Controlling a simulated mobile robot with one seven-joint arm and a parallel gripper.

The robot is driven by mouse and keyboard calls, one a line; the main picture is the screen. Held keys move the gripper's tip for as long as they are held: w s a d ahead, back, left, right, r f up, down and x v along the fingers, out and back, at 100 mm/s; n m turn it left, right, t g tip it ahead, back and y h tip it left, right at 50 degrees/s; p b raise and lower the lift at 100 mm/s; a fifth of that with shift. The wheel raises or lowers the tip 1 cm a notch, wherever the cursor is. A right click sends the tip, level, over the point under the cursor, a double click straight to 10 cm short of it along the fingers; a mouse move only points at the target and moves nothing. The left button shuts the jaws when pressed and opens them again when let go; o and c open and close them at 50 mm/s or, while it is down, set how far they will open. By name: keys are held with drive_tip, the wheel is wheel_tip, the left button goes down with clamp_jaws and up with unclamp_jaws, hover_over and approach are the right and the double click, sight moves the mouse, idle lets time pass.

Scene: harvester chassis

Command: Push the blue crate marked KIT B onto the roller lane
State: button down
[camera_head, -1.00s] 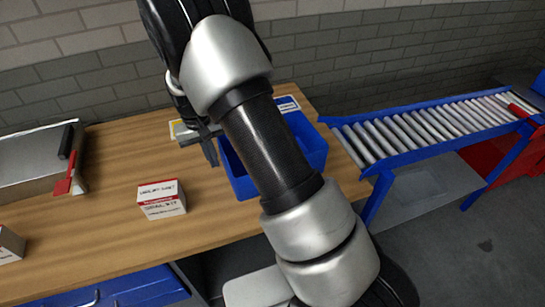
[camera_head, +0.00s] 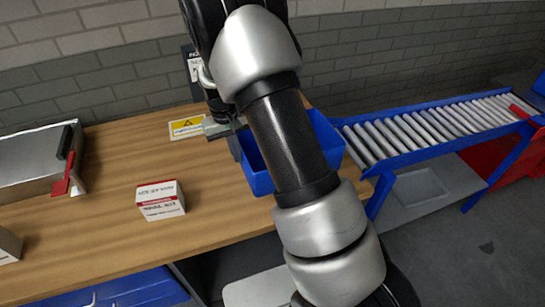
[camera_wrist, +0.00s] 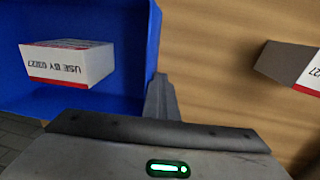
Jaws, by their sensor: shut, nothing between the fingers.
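The blue crate (camera_head: 256,176) stands at the right edge of the wooden table, partly hidden behind my arm. Its KIT B marking is not visible. In the wrist view, the crate (camera_wrist: 152,35) holds a white and red carton (camera_wrist: 68,62). My gripper (camera_head: 236,148) is shut and empty, low at the crate's left side; its fingers (camera_wrist: 162,98) appear against the outer wall. The roller lane (camera_head: 430,128), with grey rollers and blue rails, starts just right of the crate.
A white and red carton (camera_head: 160,200) stands on the table left of the crate. A yellow warning label (camera_head: 186,126) lies behind my gripper. A metal case (camera_head: 30,165) with a red lever is at the far left. A red piece (camera_head: 520,111) sits at the lane's far end.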

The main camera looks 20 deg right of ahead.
drive_tip(key=shift+d+f+b, duration=0.2)
drive_tip(key=shift+d+b, duration=0.2)
drive_tip(key=shift+d, duration=3.4)
drive_tip(key=shift+d+f+b, duration=0.15)
drive_tip(key=shift+d+b, duration=0.2)
drive_tip(key=shift+d, duration=3.45)
drive_tip(key=shift+d+f+b, duration=0.2)
drive_tip(key=shift+d+b, duration=0.2)
drive_tip(key=shift+d, duration=3.4)
drive_tip(key=shift+a, duration=2.35)
wheel_tip(320, 180, up, 14)
drive_tip(key=p, duration=0.8)
